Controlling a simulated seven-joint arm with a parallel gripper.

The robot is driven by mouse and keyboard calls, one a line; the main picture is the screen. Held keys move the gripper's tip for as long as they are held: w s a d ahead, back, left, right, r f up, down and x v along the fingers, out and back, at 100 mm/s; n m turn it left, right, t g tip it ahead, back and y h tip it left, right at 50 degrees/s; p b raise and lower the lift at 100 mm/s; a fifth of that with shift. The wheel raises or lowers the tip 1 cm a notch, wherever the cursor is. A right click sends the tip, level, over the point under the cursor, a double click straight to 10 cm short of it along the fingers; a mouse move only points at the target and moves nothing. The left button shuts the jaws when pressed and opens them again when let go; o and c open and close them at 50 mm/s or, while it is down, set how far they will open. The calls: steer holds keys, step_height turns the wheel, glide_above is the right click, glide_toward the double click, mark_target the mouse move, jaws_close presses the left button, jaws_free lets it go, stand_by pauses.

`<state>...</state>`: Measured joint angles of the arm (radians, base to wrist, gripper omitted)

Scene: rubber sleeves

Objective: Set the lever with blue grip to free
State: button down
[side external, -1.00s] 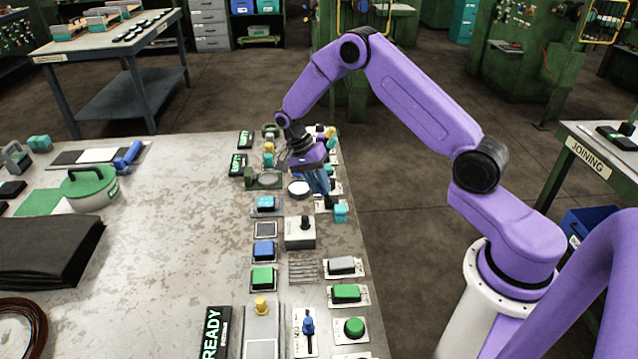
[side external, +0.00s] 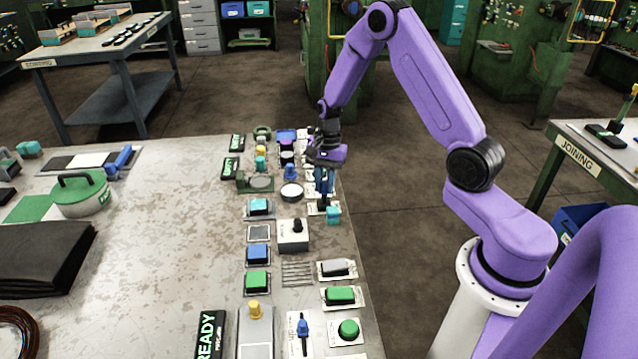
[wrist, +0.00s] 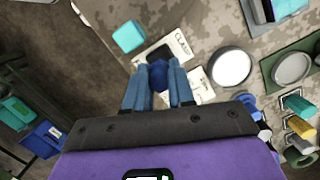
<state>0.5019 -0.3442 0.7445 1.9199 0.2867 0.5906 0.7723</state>
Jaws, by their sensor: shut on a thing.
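A lever with a blue grip (wrist: 158,76) stands on a white labelled plate (wrist: 182,44) with a dark slot, near the bench's right edge. My gripper (wrist: 157,68) has its blue fingers on both sides of the grip, shut on it. In the side view my gripper (side external: 323,200) points down at the lever's plate, and the fingers hide most of the lever. The label is only partly readable, so the lever's marked setting cannot be told. Another slider-like lever with a blue grip (side external: 303,327) stands at the near end of the bench.
A teal block (side external: 333,215) sits close beside the fingers. A round white disc (side external: 291,192), a grey box with a black knob (side external: 293,235) and several coloured buttons crowd the strip.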

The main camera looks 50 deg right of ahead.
steer(key=shift+s+d+f+t+y, duration=0.1)
steer(key=shift+s+d+t+y, duration=0.75)
steer(key=shift+t+y, duration=0.25)
steer(key=shift+s+d+f+t+y, duration=0.2)
steer(key=shift+s+d+t+y, duration=0.15)
steer(key=shift+t+y, duration=0.25)
steer(key=shift+s+d+f, duration=0.1)
steer(key=c, duration=1)
jaws_free()
steer(key=shift+o, duration=0.2)
steer(key=v, duration=1.7)
steer(key=shift+s+d, duration=0.25)
steer(key=shift+d, duration=0.05)
